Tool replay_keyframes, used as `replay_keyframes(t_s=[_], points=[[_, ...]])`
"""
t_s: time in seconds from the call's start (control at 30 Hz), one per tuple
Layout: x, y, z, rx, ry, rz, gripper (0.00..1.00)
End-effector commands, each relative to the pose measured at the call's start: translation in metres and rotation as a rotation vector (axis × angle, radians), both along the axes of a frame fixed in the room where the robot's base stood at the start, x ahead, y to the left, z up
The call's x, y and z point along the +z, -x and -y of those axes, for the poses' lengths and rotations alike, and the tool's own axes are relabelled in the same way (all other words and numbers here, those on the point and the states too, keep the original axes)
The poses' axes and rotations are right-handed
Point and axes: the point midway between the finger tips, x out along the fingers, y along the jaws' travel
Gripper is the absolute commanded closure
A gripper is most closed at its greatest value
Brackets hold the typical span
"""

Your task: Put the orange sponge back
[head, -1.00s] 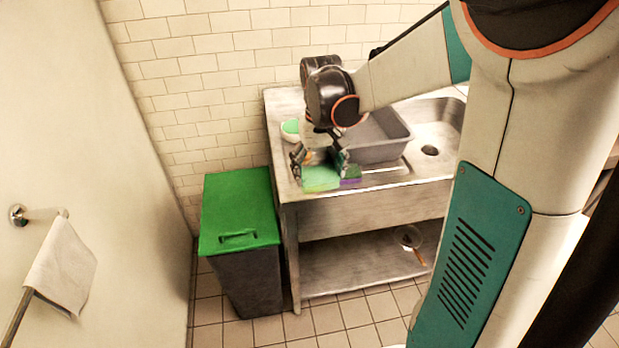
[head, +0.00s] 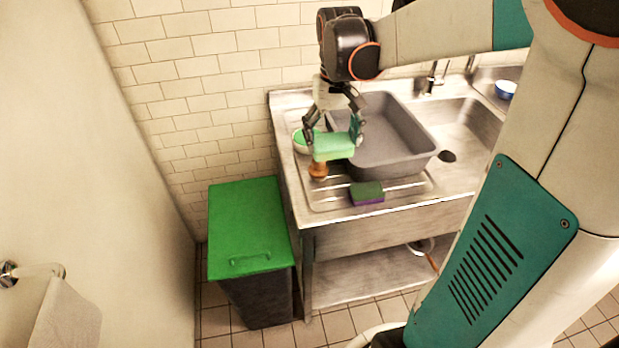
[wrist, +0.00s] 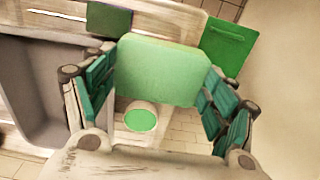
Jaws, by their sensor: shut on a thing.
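My gripper (head: 335,132) is shut on a light green block-shaped sponge (head: 333,147). It holds the sponge above the left part of the drainboard, beside the grey tub. In the wrist view the sponge (wrist: 160,72) fills the space between the two fingers (wrist: 157,95). Only green faces of it show, so I cannot tell whether another side is orange. A second sponge (head: 367,193), dark green with a purple layer, lies on the drainboard's front part.
The grey tub (head: 400,160) stands on the drainboard, left of the sink basin (head: 470,125). A brown, knob-like thing (head: 318,171) is just below the held sponge in the picture. A green-lidded bin (head: 245,225) stands left of the counter.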

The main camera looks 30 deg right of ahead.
Motion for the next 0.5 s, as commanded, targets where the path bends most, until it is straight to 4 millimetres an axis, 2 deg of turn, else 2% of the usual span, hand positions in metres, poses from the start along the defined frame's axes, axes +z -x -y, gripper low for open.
replay_keyframes(t_s=[0.5], points=[[-0.121, 0.0, 0.0, 0.0, 0.0, 0.0, 0.44]])
